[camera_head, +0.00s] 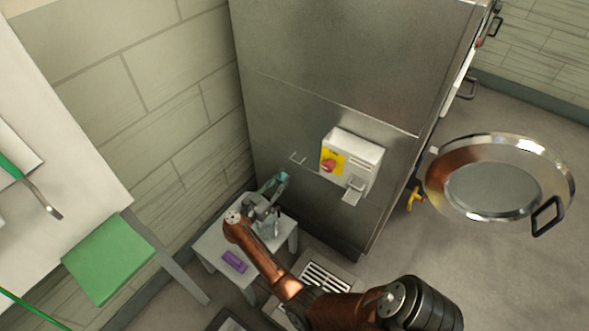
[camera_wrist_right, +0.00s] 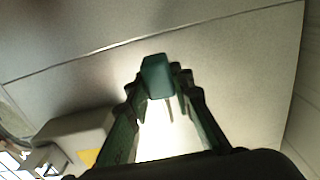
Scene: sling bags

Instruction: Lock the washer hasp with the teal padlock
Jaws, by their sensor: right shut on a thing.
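The teal padlock (camera_head: 281,177) is held up by my right gripper (camera_head: 272,188) above a small grey table, in front of the steel washer. In the right wrist view the teal padlock body (camera_wrist_right: 157,76) sits between the tips of my right gripper (camera_wrist_right: 160,88), which is shut on it. The shackle cannot be made out clearly. The hasp (camera_head: 354,189) is a grey metal piece at the lower front of the switch box (camera_head: 366,154), to the right of the padlock and apart from it. In the right wrist view the box (camera_wrist_right: 78,135) is at lower left. My left gripper is out of view.
The small grey table (camera_head: 209,249) bears a purple block (camera_head: 234,261). A thin handle (camera_head: 298,160) juts from the washer panel (camera_head: 300,80) left of the box. A round metal door (camera_head: 495,190) stands out at right.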

